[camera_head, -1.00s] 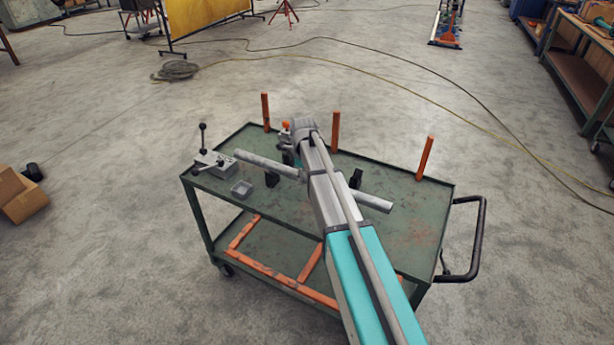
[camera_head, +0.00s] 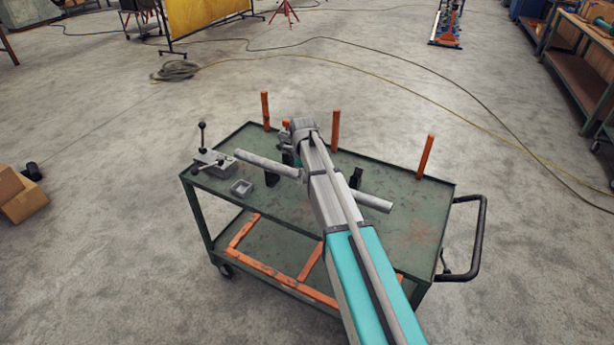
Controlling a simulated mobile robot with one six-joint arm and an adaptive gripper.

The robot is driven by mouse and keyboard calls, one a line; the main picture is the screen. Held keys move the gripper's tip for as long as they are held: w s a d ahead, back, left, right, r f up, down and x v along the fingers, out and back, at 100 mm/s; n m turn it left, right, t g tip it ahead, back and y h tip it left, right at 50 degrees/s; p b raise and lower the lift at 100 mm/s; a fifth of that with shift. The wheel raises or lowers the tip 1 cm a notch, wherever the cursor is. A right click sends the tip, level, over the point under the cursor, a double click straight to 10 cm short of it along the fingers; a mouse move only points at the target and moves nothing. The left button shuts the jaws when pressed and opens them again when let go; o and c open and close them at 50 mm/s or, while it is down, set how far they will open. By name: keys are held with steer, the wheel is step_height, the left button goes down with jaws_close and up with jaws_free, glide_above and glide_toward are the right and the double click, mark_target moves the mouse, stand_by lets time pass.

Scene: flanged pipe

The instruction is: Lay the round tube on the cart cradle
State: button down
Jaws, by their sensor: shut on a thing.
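The round grey tube (camera_head: 258,162) is held over the green cart's top, slanting from upper left to lower right. My gripper (camera_head: 289,158) is shut on it near its middle; my arm hides most of the fingers and the tube's middle part. The cart cradle shows as two black supports, a left one (camera_head: 272,178) and a right one (camera_head: 355,178). In the picture the tube passes above the left support and in front of the lower part of the right one, so it does not line up with both. I cannot tell its height above them.
The green cart (camera_head: 415,225) has several orange posts (camera_head: 335,130) along its far edge. A grey lever device (camera_head: 213,163) and a small grey tray (camera_head: 241,188) sit at its left. A black handle (camera_head: 482,235) sticks out right. Open floor surrounds the cart.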

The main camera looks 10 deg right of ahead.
steer(key=shift+f, duration=0.3)
steer(key=shift+c, duration=0.6)
jaws_free()
